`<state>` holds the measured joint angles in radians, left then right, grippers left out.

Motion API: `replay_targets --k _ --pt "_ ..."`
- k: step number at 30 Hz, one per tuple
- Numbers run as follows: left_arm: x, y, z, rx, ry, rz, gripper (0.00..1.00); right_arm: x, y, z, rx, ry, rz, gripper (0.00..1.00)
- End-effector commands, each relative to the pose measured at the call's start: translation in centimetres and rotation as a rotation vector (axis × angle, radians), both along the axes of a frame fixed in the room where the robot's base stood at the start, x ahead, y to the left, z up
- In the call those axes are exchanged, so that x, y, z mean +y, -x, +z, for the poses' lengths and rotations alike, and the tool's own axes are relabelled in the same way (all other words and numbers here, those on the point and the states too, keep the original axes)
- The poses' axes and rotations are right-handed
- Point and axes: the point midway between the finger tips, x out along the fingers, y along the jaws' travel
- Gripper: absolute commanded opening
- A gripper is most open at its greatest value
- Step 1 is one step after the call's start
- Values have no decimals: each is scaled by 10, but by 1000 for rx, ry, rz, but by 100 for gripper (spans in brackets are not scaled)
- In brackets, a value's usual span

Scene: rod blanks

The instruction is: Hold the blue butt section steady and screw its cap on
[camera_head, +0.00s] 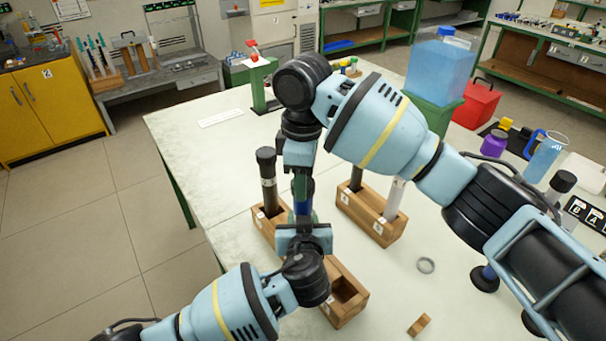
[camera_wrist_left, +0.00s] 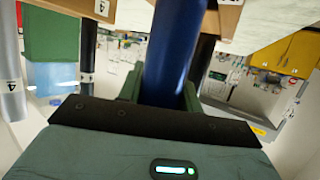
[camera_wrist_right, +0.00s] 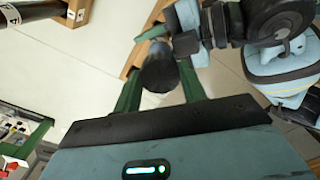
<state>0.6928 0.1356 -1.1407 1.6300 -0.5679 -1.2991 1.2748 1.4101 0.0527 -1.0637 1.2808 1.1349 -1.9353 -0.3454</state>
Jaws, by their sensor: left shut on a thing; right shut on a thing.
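The blue butt section (camera_head: 302,208) stands roughly upright between my two grippers, and its blue tube fills the middle of the left wrist view (camera_wrist_left: 172,60). My left gripper (camera_head: 303,222) is shut around that tube from the near side. My right gripper (camera_head: 300,187) points down directly above it. It is shut on a dark round cap (camera_wrist_right: 160,70), seen between the fingers in the right wrist view. The cap is mostly hidden by fingers in the head view. I cannot tell whether cap and tube touch or how far they are threaded.
Wooden blocks (camera_head: 390,233) holding upright tubes stand close on both sides; a nearer block (camera_head: 345,318) has an open hole. A grey ring (camera_head: 426,265) and a small wooden piece (camera_head: 419,325) lie at right. The table's left part is mostly clear.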

Motion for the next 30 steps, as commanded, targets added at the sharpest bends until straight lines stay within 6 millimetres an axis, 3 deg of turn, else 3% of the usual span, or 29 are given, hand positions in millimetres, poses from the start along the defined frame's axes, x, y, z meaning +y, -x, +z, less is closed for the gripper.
replay_targets --k 30 --pt "0 0 0 0 0 0 0 0 0 -11 1 1 0 17"
